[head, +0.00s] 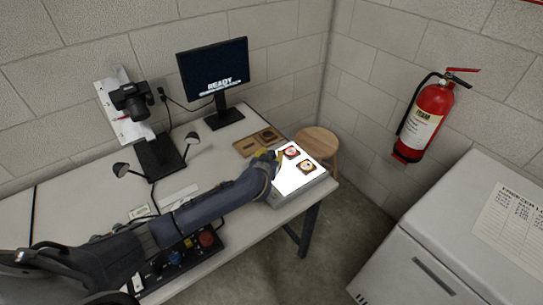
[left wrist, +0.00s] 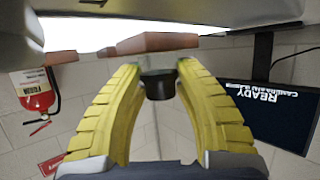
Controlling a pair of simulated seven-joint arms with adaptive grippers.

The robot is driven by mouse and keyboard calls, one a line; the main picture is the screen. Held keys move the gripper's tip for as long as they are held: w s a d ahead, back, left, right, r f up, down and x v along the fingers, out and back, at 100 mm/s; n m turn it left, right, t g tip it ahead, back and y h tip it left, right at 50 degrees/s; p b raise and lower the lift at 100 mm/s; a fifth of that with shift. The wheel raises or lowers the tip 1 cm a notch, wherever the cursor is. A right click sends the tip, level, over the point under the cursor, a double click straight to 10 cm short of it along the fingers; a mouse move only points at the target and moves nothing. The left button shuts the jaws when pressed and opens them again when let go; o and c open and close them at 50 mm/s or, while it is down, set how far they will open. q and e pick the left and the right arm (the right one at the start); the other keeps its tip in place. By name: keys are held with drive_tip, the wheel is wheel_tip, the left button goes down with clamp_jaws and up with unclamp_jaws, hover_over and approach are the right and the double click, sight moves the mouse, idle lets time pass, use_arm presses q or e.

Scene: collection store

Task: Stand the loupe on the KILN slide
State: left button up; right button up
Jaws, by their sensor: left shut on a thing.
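My left gripper (head: 268,158) reaches over the near left part of the white light box (head: 283,189). In the left wrist view its two yellow fingers (left wrist: 158,85) are shut on a small dark round loupe (left wrist: 158,88). The loupe is hidden by the gripper in the head view. My right gripper is not in view.
A wooden tray (head: 246,148) lies behind the light box. A monitor (head: 213,69) reading READY and a camera on a stand (head: 131,98) are at the back. A stool (head: 318,142) stands beyond the table's right end.

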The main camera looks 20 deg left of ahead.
use_arm(q)
drive_tip(key=o, duration=1.1)
drive_tip(key=shift+f, duration=0.1)
drive_tip(key=shift+o, duration=0.2)
drive_tip(key=v, duration=1.2)
drive_tip(key=shift+a+r, duration=0.1)
drive_tip(key=shift+r, duration=0.1)
